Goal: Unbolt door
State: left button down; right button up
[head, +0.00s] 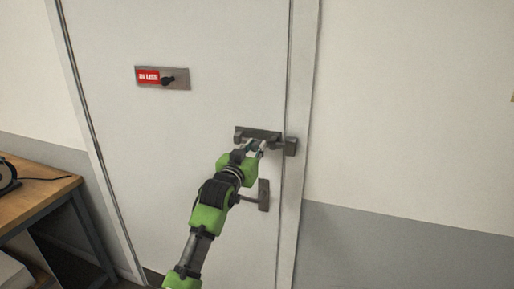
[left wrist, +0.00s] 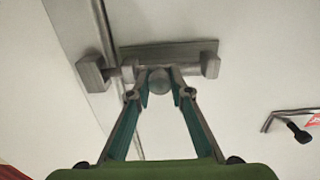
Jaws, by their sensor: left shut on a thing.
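The white door (head: 190,125) stands shut in its frame. A grey metal bolt (head: 257,133) is mounted near its right edge, and its keep (head: 291,146) sits on the frame. In the left wrist view the bolt's bar spans the gap at the door edge and appears to reach the keep (left wrist: 92,72). My left gripper (head: 254,148) comes up from below to the bolt. In the left wrist view its fingers (left wrist: 160,88) are closed around the round bolt knob (left wrist: 159,79). The fingers hide part of the bar. My right gripper is not in view.
A door handle (head: 263,195) is just below the bolt, close to my left arm. A plate with a red sign (head: 148,76) and a dark knob is higher on the door. A wooden table (head: 35,200) stands at the left. The wall at the right is clear.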

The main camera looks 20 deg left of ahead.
pick_arm(q)
jog(key=a, duration=0.4)
jog(key=shift+w+a, duration=0.1)
jog(key=shift+a, duration=0.15)
jog(key=shift+d+r, duration=0.1)
jog(key=c, duration=1.8)
grip_release()
jog(key=shift+c, duration=0.2)
jog(key=shift+a, duration=0.2)
jog(key=shift+s+d, duration=0.15)
jog(key=shift+s, duration=0.35)
send_near(246, 140)
jog(key=s, duration=0.5)
jog(key=shift+s+a, duration=0.25)
jog(key=shift+a, duration=0.1)
